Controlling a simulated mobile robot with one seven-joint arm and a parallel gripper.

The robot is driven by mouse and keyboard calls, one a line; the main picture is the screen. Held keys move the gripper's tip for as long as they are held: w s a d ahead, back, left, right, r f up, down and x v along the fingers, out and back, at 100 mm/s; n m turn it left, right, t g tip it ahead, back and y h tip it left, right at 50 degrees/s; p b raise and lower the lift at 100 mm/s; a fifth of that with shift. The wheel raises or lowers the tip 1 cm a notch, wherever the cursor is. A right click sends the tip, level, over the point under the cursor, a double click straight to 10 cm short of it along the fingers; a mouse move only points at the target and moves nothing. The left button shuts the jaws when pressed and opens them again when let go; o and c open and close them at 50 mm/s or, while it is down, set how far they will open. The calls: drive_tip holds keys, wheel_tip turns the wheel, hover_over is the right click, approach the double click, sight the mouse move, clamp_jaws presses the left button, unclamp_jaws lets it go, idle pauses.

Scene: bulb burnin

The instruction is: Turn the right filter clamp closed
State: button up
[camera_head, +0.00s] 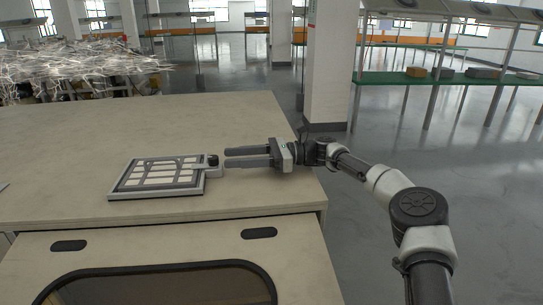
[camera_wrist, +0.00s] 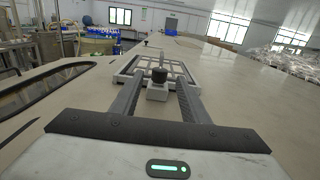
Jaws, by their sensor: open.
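A flat grey filter frame (camera_head: 155,178) with several pale panels lies on the bench top; it also shows ahead in the wrist view (camera_wrist: 133,68). At its right end, on a small light tab, stands the right filter clamp with a dark round knob (camera_head: 213,159). In the wrist view the knob (camera_wrist: 159,76) stands upright between my two fingers, near their tips. My gripper (camera_head: 226,158) is open, level and low over the bench, reaching in from the right. A gap shows between each finger and the knob. Whether either finger touches the clamp's base I cannot tell.
The pale bench (camera_head: 80,135) is mostly bare around the frame. Its front has an opening (camera_head: 165,285) with a dark rim and two dark slots. The bench's right edge lies under my arm, with open floor beyond. A white pillar (camera_head: 330,65) stands behind.

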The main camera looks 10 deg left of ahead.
drive_tip(key=v, duration=1.3)
drive_tip(key=shift+d, duration=0.1)
drive_tip(key=shift+f, duration=0.1)
